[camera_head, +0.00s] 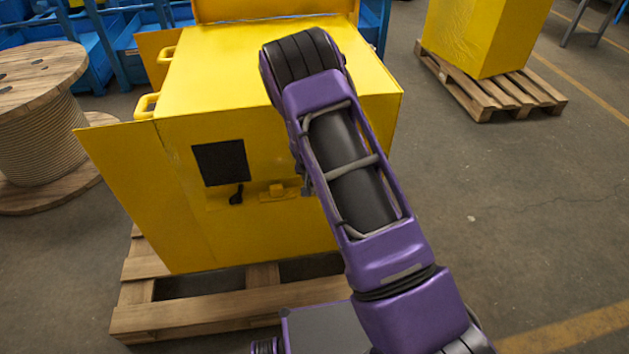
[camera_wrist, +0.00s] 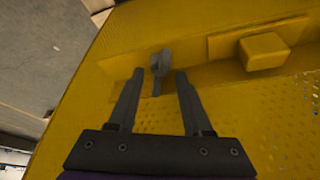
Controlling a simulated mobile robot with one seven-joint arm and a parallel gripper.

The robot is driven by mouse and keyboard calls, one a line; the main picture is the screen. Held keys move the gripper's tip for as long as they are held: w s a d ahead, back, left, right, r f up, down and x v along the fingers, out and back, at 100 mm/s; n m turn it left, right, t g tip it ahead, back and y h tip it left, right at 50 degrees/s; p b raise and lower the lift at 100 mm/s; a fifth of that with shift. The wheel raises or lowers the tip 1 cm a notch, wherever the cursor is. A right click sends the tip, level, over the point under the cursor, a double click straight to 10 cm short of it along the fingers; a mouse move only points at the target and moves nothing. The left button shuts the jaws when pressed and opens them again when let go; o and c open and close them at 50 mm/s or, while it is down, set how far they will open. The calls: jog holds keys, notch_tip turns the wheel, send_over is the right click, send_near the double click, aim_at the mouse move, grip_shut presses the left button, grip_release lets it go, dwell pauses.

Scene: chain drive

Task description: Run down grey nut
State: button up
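A grey piece (camera_wrist: 157,63) with a rounded head and a short stem sits at the yellow machine's wall in the wrist view. It may be the grey nut on its stud, but I cannot make out a thread. My gripper (camera_wrist: 159,73) is open, with one finger on each side of this piece in the picture. A gap shows on both sides, and I cannot tell how far beyond the tips it lies. In the head view, a dark lever-like piece (camera_head: 237,195) hangs below a black square; my gripper is mostly hidden behind my purple arm there.
The yellow machine (camera_head: 240,95) stands on a wooden pallet (camera_head: 200,312), with a flap open at left. A yellow block (camera_wrist: 264,52) sticks out right of the grey piece. Perforated yellow metal lies below.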

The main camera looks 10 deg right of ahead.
jog(key=p+v, duration=0.2)
jog(key=v, duration=1.5)
jog(key=shift+r+p, duration=0.2)
jog(key=shift+p, duration=0.1)
